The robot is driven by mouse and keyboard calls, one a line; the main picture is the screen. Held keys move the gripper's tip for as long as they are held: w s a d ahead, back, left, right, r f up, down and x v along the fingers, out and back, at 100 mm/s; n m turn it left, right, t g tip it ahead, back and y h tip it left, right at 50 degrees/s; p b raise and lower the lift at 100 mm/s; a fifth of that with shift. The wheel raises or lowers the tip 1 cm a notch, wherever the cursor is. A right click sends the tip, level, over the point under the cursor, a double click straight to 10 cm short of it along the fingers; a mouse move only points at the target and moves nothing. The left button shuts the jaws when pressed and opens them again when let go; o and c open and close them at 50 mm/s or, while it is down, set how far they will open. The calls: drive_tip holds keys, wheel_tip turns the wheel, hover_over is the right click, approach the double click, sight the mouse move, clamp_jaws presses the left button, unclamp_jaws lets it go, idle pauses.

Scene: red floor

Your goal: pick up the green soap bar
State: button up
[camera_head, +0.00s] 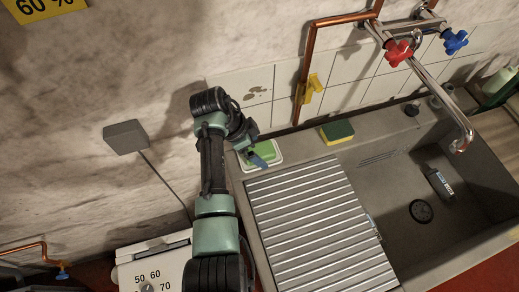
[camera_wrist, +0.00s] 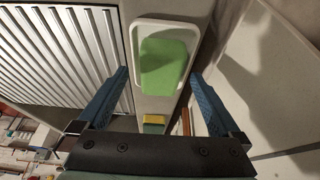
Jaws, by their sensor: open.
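The green soap bar (camera_wrist: 163,66) lies in a white soap dish (camera_wrist: 139,29) on the sink's corner, beside the ribbed drainboard. In the head view the soap (camera_head: 262,152) is partly hidden by my gripper. My gripper (camera_head: 262,160) is over the dish in the head view. In the wrist view its two blue fingers (camera_wrist: 160,88) are apart, one on each side of the dish and soap, with nothing held between them. I cannot tell how far above the soap the fingertips are.
A yellow-green sponge (camera_head: 337,131) lies on the sink's back ledge to the right. The wall is close behind the dish, with a copper pipe (camera_head: 304,75) running down it. The drainboard (camera_head: 318,228) is clear. A dark item (camera_head: 440,186) lies in the basin.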

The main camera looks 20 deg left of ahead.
sight(257, 150)
drive_tip(key=shift+w+d+f, duration=0.1)
drive_tip(key=shift+w+f, duration=0.05)
drive_tip(key=shift+f, duration=0.25)
drive_tip(key=shift+c, duration=0.2)
drive_tip(key=c, duration=1.5)
wheel_tip(257, 150, up, 10)
drive_tip(key=shift+r+b, duration=0.1)
drive_tip(key=shift+b, duration=0.4)
